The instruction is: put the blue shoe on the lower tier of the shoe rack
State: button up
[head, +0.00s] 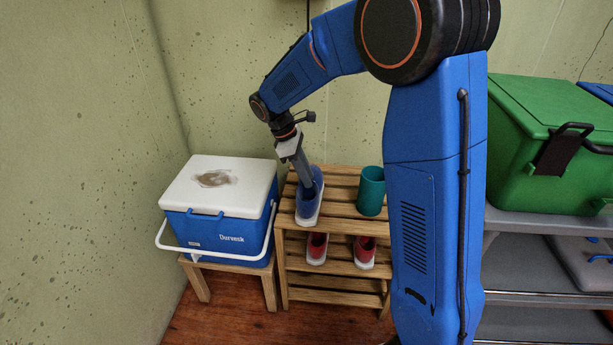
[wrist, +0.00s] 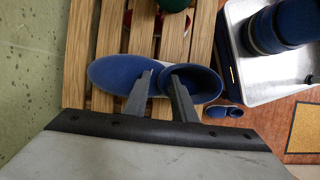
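The blue shoe (head: 311,211) is at the top tier of the wooden shoe rack (head: 345,181), with its pale sole edge towards me. In the wrist view the blue shoe (wrist: 115,75) lies lengthwise across the slats, toe left and round opening right. My gripper (head: 304,184) reaches down onto it. In the wrist view my gripper (wrist: 163,77) has one finger over the instep and one at the opening, with the front of the collar between them. Whether the fingers press on it, or the shoe is slightly raised, I cannot tell. Red shoes (head: 317,247) (head: 365,250) sit on a tier below.
A teal cup (head: 371,191) stands on the top tier, right of the shoe. A blue and white cooler (head: 222,205) sits on a stool at left. A green bin (head: 540,130) is on grey shelving at right. A small blue shoe-like thing (wrist: 222,111) lies on the floor.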

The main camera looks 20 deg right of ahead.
jog(key=v, duration=1.1)
jog(key=s+d+r+m+t+y, duration=0.1)
jog(key=s+d+r+m, duration=0.3)
jog(key=s, duration=0.4)
jog(key=s+d+f+m+t+y, duration=0.1)
jog(key=s+d+m, duration=0.3)
jog(key=s, duration=0.9)
jog(key=s+d+f+m+t+y, duration=0.2)
jog(key=s+d+f+m+t, duration=0.1)
jog(key=s, duration=1)
jog(key=shift+d+m+t, duration=0.55)
jog(key=shift+m+t, duration=0.25)
jog(key=shift+m, duration=0.4)
jog(key=shift+o, duration=0.4)
jog(key=shift+s, duration=0.15)
